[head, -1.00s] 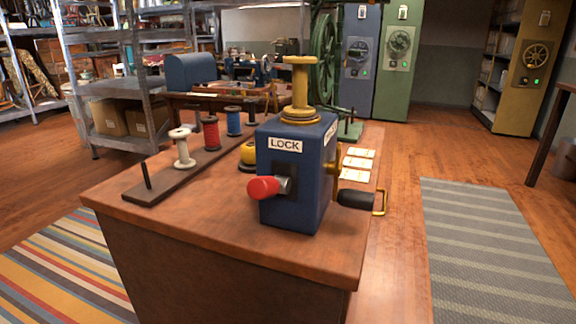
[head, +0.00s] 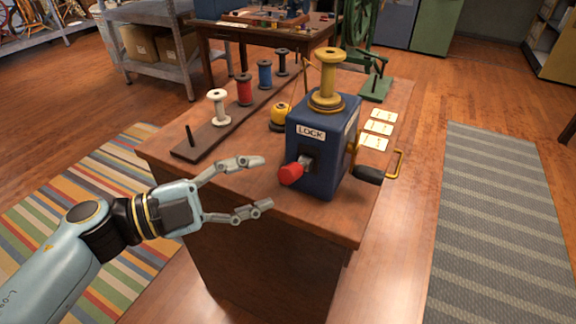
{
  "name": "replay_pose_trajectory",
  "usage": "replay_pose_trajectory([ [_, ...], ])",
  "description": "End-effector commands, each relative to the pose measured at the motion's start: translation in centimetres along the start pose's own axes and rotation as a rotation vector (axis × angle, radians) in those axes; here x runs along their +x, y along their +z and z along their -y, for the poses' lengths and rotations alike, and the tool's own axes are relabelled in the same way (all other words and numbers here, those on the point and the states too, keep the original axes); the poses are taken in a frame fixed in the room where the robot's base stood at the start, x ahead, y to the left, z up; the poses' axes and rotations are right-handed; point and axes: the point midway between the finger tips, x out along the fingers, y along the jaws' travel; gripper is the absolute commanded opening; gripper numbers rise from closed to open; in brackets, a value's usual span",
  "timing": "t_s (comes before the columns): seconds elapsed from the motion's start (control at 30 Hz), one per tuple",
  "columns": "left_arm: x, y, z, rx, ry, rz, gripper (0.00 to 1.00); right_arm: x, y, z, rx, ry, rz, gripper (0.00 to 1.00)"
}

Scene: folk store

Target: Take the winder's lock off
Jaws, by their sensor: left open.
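The winder (head: 318,165) is a blue box on the wooden table, with a yellow spool (head: 327,78) upright on top. A white LOCK label (head: 310,133) is on its front face. Below the label, the lock lever with its red knob (head: 291,174) sticks out toward the front left, tilted down. A crank with a black handle (head: 368,174) is on the winder's right side. My left gripper (head: 266,182) is open and empty, just left of the red knob, with its fingers pointing at it. The fingers appear apart from the knob. My right gripper is out of view.
A dark rack (head: 200,143) with white, red, blue and dark spools stands left on the table (head: 240,185). A small yellow spool (head: 281,116) stands behind the winder. Several cards (head: 379,128) lie to its right. The table's front edge is close below the gripper.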

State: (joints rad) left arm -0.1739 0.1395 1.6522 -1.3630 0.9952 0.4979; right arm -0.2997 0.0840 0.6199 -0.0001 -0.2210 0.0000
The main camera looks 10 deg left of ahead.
Motion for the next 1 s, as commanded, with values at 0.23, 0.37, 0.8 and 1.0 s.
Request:
replay_pose_trajectory([
  [0.23, 4.5, 0.0, 0.1, -0.002, -0.004, 0.000, 0.49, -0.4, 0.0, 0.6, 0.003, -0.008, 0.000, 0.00],
  [0.37, 5.6, 0.0, 0.1, -0.002, -0.003, 0.001, 0.49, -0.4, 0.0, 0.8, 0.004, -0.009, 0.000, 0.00],
  [0.8, 5.9, 0.0, 0.0, -0.002, -0.002, 0.002, 0.35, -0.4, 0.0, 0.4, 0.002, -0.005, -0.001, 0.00],
  [1.0, 5.9, 0.0, 0.0, -0.002, -0.002, 0.002, 0.09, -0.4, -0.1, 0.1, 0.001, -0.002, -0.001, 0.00],
])
